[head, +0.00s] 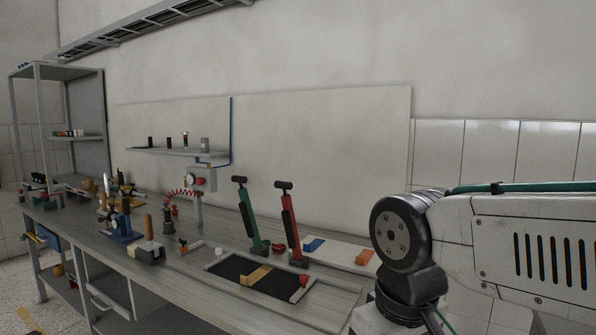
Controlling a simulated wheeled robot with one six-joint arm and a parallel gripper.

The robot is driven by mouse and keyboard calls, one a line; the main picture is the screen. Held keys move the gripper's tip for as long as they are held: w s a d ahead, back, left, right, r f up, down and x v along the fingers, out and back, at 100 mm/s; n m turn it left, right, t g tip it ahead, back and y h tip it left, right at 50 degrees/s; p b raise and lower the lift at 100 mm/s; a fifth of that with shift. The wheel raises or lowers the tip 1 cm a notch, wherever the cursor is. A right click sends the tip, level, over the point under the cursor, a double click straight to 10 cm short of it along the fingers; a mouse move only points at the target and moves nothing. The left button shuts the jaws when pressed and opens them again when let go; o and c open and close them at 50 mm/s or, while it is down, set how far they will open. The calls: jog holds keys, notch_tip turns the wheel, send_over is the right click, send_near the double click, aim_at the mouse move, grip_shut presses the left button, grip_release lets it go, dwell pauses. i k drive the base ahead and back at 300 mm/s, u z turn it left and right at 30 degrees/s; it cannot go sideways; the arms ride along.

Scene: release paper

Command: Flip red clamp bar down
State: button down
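A red upright bar (290,222) with a black T-shaped handle on top stands on the workbench, leaning slightly left. It looks like the red clamp bar. Its foot is dark, at the back edge of a tray (340,318) with a black mat (238,268). A similar green bar (247,217) stands just left of it, also upright. A small red-tipped grey bar (298,293) lies at the right side of the black mat. My arm fills the right of the view, well right of the red bar. My gripper is out of view.
The workbench (215,238) runs along the wall. A yellow piece (257,275) lies on the mat. A white board with blue and orange pieces (338,250) lies right of the red bar. A gauge with a red coiled hose (192,182) and several tools stand further left.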

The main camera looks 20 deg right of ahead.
aim_at(288, 217)
jog(key=z, duration=0.15)
jog(key=i, duration=0.9)
jog(key=z, duration=0.15)
